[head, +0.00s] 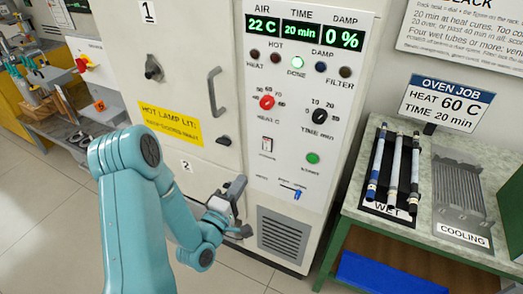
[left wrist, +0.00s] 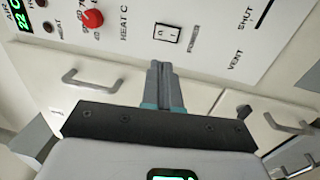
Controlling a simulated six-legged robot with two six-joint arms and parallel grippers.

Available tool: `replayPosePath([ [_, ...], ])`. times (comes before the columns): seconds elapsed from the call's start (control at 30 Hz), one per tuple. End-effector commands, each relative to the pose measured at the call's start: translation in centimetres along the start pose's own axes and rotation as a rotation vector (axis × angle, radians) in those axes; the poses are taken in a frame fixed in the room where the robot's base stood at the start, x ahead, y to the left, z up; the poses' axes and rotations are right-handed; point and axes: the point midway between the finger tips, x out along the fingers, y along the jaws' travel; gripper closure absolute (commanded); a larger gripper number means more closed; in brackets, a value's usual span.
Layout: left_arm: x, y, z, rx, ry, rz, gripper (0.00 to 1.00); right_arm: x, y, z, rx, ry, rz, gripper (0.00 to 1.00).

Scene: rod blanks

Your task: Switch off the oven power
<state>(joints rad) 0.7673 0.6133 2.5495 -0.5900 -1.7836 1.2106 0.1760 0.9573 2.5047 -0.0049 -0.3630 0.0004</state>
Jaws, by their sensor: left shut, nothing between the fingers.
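The oven (head: 220,60) stands upright with its control panel facing me. The power switch (head: 267,145) is a small rocker in a pale frame, below the red heat dial (head: 267,102). It also shows in the left wrist view (left wrist: 167,38), with the POWER label beside it; I cannot tell which side is pressed. My left gripper (head: 240,182) is shut and empty, in front of the oven below the switch in the head view. In the left wrist view its fingertips (left wrist: 158,66) point toward the switch, apart from it in the picture. My right gripper is not in view.
Near the switch are the black time dial (head: 320,115), green start button (head: 313,158) and blue vent slider (head: 298,194). Door handles (head: 214,92) stick out at left. A bench (head: 345,205) with rods stands at right.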

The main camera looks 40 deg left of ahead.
Motion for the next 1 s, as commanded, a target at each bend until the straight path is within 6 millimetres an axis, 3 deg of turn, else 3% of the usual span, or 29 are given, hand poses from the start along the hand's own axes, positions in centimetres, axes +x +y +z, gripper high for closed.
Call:
replayPosePath([
  [0.17, 2.0, -0.7, 0.1, 0.003, -0.002, 0.01, 1.0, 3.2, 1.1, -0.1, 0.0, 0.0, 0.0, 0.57],
  [0.23, 3.7, 0.4, 0.1, 0.0, -0.002, 0.004, 1.0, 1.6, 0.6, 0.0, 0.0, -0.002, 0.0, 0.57],
  [0.6, 11.2, 0.3, 0.1, -0.001, -0.001, 0.001, 1.0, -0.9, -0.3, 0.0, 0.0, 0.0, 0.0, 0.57],
  [0.8, 13.3, 0.1, 0.0, -0.002, 0.001, 0.0, 1.0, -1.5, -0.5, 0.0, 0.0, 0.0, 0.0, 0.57],
  [1.0, 13.7, 0.0, 0.0, -0.002, 0.001, -0.001, 1.0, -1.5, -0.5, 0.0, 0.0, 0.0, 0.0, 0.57],
])
